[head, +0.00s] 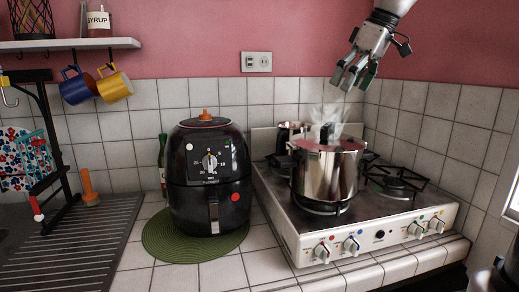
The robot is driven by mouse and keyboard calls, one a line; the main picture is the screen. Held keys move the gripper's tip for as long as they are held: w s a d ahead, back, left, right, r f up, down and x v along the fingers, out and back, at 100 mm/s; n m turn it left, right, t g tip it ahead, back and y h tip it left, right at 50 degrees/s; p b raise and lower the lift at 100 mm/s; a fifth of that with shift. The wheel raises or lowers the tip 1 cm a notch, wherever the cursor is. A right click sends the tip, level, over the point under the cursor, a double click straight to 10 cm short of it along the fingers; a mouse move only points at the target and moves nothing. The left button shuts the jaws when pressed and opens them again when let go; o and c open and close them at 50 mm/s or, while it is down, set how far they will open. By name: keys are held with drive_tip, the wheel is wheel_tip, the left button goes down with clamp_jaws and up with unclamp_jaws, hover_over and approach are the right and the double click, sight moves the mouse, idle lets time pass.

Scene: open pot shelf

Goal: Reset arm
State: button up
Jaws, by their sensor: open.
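My gripper (354,77) is at the upper right of the head view. It hangs in the air above the stove, fingers pointing down, open and with nothing between the fingers. It is above and slightly right of a steel pot (327,176), apart from it. The pot stands on a front burner of the white stove (290,213), with pale steam rising from it. Its rim looks reddish and a dark knob shows at its top.
A black air fryer (208,187) stands on a round green mat (160,238) left of the stove. A wall shelf (70,44) with hanging mugs (114,86) is at upper left. A dark drainboard (75,262) lies below it. The wall around my gripper is clear.

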drive_tip(key=f+m, duration=0.1)
drive_tip(key=f, duration=0.1)
drive_tip(key=s+d+f+m, duration=0.1)
drive_tip(key=f, duration=0.1)
drive_tip(key=s+d+f+m+h, duration=0.1)
drive_tip(key=f, duration=0.1)
drive_tip(key=shift+d+f+m, duration=0.25)
drive_tip(key=shift+f+m, duration=0.1)
drive_tip(key=shift+m, duration=0.05)
drive_tip(key=s+d+f+m+h, duration=0.1)
drive_tip(key=s+d+f+m, duration=0.1)
drive_tip(key=s+d+f, duration=0.2)
drive_tip(key=s+d+f+m+t+h, duration=0.1)
drive_tip(key=s+d+f+m, duration=0.2)
drive_tip(key=s+f, duration=0.7)
drive_tip(key=s+d, duration=0.1)
drive_tip(key=s, duration=0.5)
drive_tip(key=shift+s, duration=0.35)
